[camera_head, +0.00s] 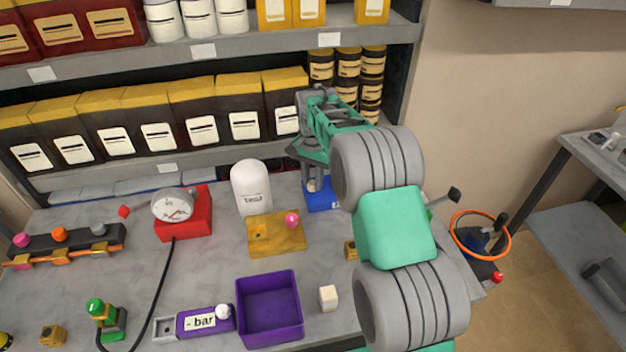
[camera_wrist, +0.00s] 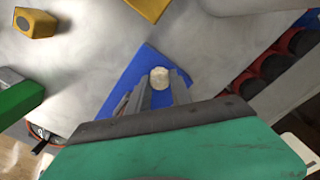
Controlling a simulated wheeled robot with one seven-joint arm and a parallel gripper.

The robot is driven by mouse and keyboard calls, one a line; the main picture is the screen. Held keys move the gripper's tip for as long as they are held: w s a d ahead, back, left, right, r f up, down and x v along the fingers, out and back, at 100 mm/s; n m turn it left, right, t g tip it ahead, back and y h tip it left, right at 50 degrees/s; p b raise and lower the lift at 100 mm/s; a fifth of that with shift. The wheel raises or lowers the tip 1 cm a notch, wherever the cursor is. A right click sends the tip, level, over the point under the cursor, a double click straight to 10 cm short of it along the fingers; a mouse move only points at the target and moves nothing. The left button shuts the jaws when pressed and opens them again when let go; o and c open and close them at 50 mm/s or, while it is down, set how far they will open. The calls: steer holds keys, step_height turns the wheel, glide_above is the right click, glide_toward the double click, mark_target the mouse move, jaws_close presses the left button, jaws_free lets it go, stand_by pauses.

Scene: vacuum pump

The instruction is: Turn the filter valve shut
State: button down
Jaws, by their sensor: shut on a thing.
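A blue block (camera_head: 322,201) stands at the back of the bench, in front of the shelf. My gripper (camera_head: 314,184) reaches down over it from the back right. In the wrist view, a small cream cylinder (camera_wrist: 159,77) shows at the tips of my gripper (camera_wrist: 160,86), above the blue surface (camera_wrist: 147,58). The fingers are shut on this cream cylinder. Its lower part is hidden by the fingers. No label marks it as the filter valve, and its turn angle cannot be told.
A white dome (camera_head: 251,190) and a yellow block (camera_head: 276,236) with a pink knob stand left of my gripper. A red gauge box (camera_head: 186,222), a purple tray (camera_head: 270,310) and a cream block (camera_head: 328,298) are on the bench. Shelves (camera_head: 235,157) with boxes rise close behind.

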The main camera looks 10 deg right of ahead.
mark_target(312, 182)
steer(key=shift+r, duration=0.1)
steer(key=c, duration=1.2)
jaws_free()
steer(key=shift+o, duration=0.2)
step_height(312, 182, up, 8)
steer(key=shift+f+b, duration=0.15)
steer(key=shift+b, duration=0.45)
steer(key=s+r+n+t, duration=0.1)
steer(key=s+r+n, duration=0.15)
steer(key=s, duration=0.55)
steer(key=s+r+n+t, duration=0.15)
steer(key=s+r, duration=0.25)
steer(key=s, duration=0.4)
steer(key=s+f+n+t, duration=0.1)
steer(key=s+f+n, duration=0.3)
steer(key=s, duration=0.8)
steer(key=shift+s+f, duration=0.4)
steer(key=shift+f, duration=0.15)
